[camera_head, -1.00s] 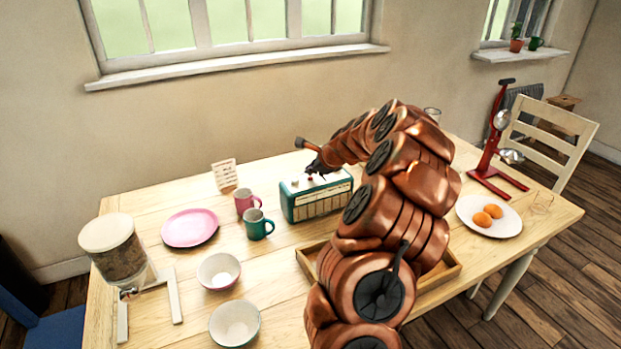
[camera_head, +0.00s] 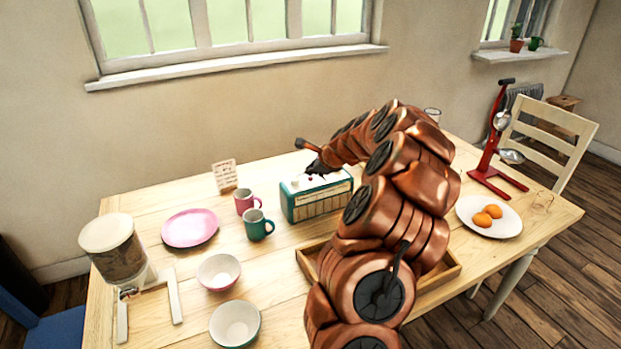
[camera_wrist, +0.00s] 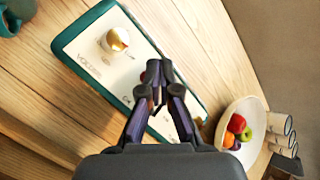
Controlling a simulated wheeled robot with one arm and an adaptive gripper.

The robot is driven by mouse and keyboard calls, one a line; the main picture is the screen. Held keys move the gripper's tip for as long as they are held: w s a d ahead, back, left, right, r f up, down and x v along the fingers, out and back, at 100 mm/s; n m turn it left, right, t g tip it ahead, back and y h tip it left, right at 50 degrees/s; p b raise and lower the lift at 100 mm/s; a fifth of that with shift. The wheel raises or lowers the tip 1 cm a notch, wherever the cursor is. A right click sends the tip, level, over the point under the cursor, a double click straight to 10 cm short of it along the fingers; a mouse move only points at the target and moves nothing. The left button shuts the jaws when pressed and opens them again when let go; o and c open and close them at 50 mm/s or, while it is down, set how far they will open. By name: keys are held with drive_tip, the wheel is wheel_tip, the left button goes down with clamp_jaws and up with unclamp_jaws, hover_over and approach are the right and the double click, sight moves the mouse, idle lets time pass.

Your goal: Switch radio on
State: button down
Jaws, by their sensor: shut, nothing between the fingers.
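The radio (camera_head: 315,207) is a teal box with a cream front, standing on the wooden table beside the mugs. In the wrist view the radio's cream top panel (camera_wrist: 88,55) shows a round knob (camera_wrist: 117,40) by the word "VOLUME". My gripper (camera_head: 316,172) is at the radio's top, right of the knob. In the wrist view my gripper (camera_wrist: 158,85) is shut and empty, its fingertips over the panel. They hide the part of the panel below them, and I cannot tell whether they touch it.
A pink mug (camera_head: 247,201) and a teal mug (camera_head: 258,225) stand left of the radio. A small card (camera_head: 225,176) stands behind them. A wooden tray (camera_head: 307,262) lies in front. A fruit bowl (camera_wrist: 240,128) is near the radio's far end.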

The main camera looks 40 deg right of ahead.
sight(311, 179)
drive_tip(key=shift+f, duration=0.15)
drive_tip(key=shift+f, duration=0.3)
idle(0.4)
drive_tip(key=shift+r, duration=0.1)
drive_tip(key=shift+r+p, duration=0.4)
drive_tip(key=shift+p, duration=0.25)
wheel_tip(311, 179, up, 6)
drive_tip(key=p, duration=0.5)
drive_tip(key=shift+a, duration=0.1)
idle(0.5)
